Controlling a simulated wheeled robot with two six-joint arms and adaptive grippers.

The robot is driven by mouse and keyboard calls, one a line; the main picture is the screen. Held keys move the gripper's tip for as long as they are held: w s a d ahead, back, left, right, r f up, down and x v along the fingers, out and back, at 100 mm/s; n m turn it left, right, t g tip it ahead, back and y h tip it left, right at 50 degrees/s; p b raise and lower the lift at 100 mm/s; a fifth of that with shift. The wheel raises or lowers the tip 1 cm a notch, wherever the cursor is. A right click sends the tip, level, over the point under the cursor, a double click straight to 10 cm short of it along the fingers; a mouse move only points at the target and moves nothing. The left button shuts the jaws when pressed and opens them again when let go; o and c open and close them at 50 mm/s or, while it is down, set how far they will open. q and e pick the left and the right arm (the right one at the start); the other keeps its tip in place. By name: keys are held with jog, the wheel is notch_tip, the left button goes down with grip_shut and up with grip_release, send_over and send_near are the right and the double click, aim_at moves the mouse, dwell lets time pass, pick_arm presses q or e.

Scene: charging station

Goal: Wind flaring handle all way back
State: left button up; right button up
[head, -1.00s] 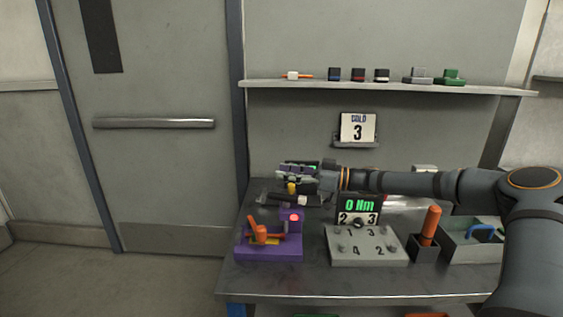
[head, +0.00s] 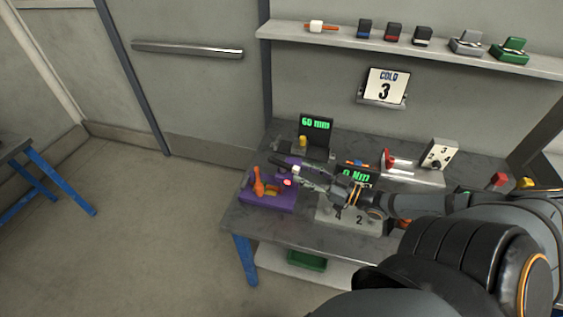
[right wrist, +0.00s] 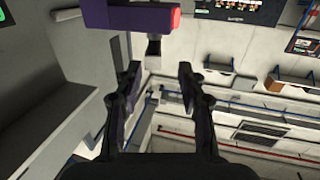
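The purple flaring tool (head: 268,203) stands on the workbench near its left front corner. Its orange handle (head: 258,183) sticks up from the top, and a red light (head: 287,182) shows on its right side. My right gripper (head: 286,168) is beside the tool, to the right of the handle and apart from it in the picture. In the right wrist view its two fingers (right wrist: 158,82) are spread with nothing between them, and the purple body (right wrist: 130,16) with the red light (right wrist: 176,18) shows above the fingers. The handle is not in that view. My left gripper is not in view.
The workbench (head: 320,234) carries a display reading 60 mm (head: 316,126), a 0 Nm display (head: 357,175) and a numbered grey block (head: 345,222), partly behind my right arm.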

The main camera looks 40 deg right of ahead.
aim_at(283, 162)
jog(key=b+x, duration=0.4)
jog(key=x, duration=0.1)
jog(key=f+b+x, duration=0.1)
jog(key=b+x, duration=0.1)
jog(key=shift+w+d, duration=0.25)
jog(key=shift+w, duration=0.25)
jog(key=shift+w+a+r, duration=0.25)
jog(key=shift+a+r, duration=0.05)
jog(key=shift+a, duration=0.05)
jog(key=shift+d, duration=0.2)
jog(key=shift+c, duration=0.6)
grip_shut()
